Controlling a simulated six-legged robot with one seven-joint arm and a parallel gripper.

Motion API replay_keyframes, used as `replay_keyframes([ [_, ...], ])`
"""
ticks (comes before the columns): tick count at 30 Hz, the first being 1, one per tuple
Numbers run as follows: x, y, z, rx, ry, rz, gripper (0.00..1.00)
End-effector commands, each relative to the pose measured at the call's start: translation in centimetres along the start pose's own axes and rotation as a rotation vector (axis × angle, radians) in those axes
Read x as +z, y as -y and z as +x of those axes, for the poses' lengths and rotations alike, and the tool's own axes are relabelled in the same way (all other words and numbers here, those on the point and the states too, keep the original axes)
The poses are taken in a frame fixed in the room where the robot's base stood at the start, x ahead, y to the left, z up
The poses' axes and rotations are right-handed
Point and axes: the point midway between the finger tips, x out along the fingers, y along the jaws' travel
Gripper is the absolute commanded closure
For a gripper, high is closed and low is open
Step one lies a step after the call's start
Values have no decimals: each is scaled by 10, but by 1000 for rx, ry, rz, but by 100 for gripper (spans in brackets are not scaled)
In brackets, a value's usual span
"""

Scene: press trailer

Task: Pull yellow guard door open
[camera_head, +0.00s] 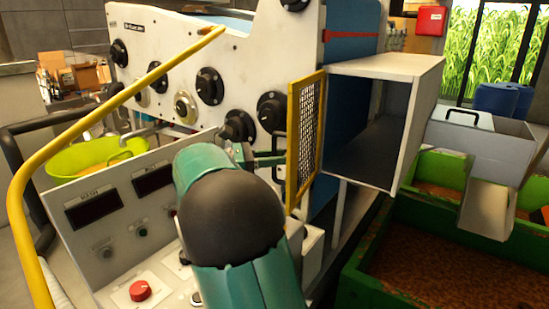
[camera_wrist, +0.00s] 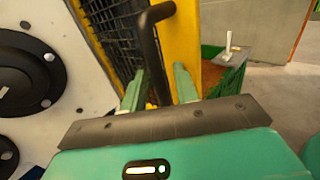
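The yellow-framed guard door (camera_head: 305,140) with dark mesh stands at the left edge of a grey box's open front, angled so that the dark inside of the box shows. Its black bar handle (camera_head: 277,150) is on the face towards my arm. In the wrist view, the door's yellow frame (camera_wrist: 187,40) and the handle (camera_wrist: 150,45) are close ahead. My gripper (camera_wrist: 160,88) is open, with one green finger on each side of the handle's lower part and gaps visible. In the head view my gripper (camera_head: 268,158) is at the handle, partly hidden by my arm.
The grey box (camera_head: 400,66) is right of the door. A white press panel (camera_head: 230,55) with black knobs stands left, above a control console (camera_head: 115,235) with a red button (camera_head: 140,290). A yellow rail (camera_head: 70,140) crosses the left. Green bins (camera_head: 370,292) stand at lower right.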

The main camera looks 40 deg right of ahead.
Motion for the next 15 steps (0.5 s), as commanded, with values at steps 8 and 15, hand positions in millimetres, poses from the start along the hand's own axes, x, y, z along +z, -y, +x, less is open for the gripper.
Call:
replay_keyframes([
  [8, 0, 0, -21, 3, 1, 0, 70],
  [15, 0, 0, -62, 2, 1, 1, 70],
])
